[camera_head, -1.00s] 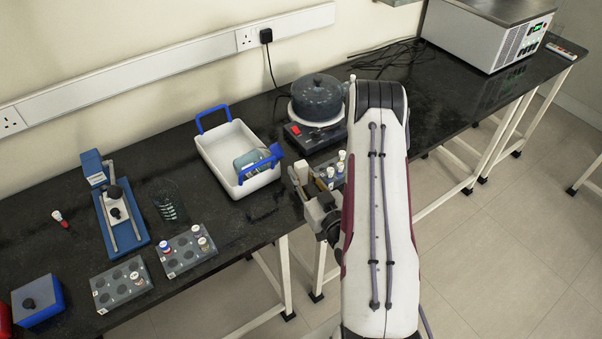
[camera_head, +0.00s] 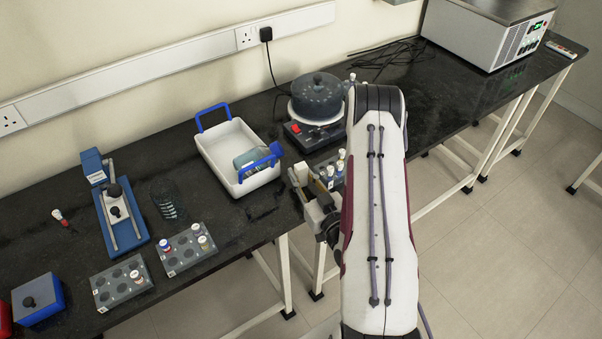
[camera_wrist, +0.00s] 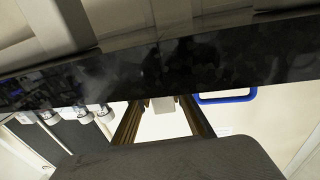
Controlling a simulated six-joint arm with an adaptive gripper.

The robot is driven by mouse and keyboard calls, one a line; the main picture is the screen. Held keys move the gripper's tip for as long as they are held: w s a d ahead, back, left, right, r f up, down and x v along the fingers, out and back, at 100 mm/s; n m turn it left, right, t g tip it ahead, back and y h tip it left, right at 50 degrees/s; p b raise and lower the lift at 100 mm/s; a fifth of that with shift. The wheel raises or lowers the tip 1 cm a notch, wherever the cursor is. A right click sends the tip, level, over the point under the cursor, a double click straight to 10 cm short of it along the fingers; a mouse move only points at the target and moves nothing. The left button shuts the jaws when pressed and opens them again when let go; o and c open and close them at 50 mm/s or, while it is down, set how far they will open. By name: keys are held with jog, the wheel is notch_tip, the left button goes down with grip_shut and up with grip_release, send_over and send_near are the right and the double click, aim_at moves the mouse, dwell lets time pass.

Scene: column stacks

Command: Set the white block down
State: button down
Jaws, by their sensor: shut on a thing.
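The white block (camera_wrist: 163,106) shows in the wrist view as a small pale piece between the two fingers of my gripper (camera_wrist: 162,118). My gripper is shut on it. In the head view my gripper (camera_head: 303,178) is over the front part of the black bench, right of the white tray (camera_head: 225,143) and left of a rack of vials (camera_head: 331,175). I cannot make out the block clearly in the head view. I cannot tell whether it touches the bench.
A hotplate with a dark pot (camera_head: 318,98) stands behind my gripper. Vials (camera_wrist: 55,116) are close by in the wrist view. To the left are a glass beaker (camera_head: 167,200), two grey racks (camera_head: 187,249) and a blue-based device (camera_head: 121,215). The bench's front edge is near.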

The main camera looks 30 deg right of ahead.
jog(key=c, duration=1.8)
grip_release()
jog(key=shift+r, duration=0.4)
jog(key=shift+s+a, duration=0.25)
jog(key=shift+s, duration=1.65)
jog(key=shift+s+a, duration=0.2)
jog(key=shift+s, duration=1.7)
jog(key=shift+o, duration=0.6)
